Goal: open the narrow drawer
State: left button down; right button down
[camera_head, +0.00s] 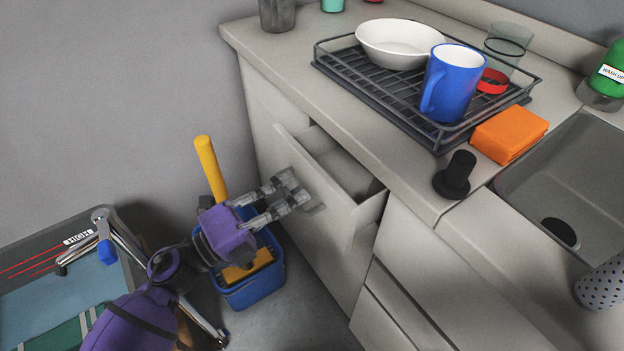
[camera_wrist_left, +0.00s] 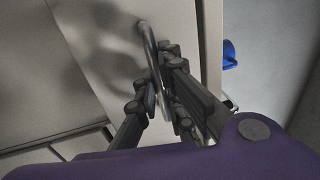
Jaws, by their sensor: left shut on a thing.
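The narrow drawer (camera_head: 322,196) is in the counter's left part in the head view. It stands partly pulled out, and its inside shows through the gap behind its front. My left gripper (camera_head: 296,190) is at the drawer front, coming from the left. In the left wrist view its fingers (camera_wrist_left: 158,100) are shut around the metal bar handle (camera_wrist_left: 150,50) on the pale drawer front (camera_wrist_left: 105,60). The handle is mostly hidden by the fingers in the head view. My right gripper does not show in either view.
A blue bucket (camera_head: 250,288) with a yellow-handled tool (camera_head: 208,165) stands on the floor beside my left gripper.

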pick_arm(q)
jog(key=r+v, duration=0.2)
jog(key=v, duration=1.1)
jog(key=shift+s+a+r+p, duration=0.2)
jog(key=shift+s+a+p, duration=0.1)
jog(key=shift+p, duration=0.05)
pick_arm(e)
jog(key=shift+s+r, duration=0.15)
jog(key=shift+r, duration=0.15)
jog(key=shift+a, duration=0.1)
pick_arm(q)
jog(key=c, duration=1.8)
grip_release()
jog(key=shift+c, duration=0.2)
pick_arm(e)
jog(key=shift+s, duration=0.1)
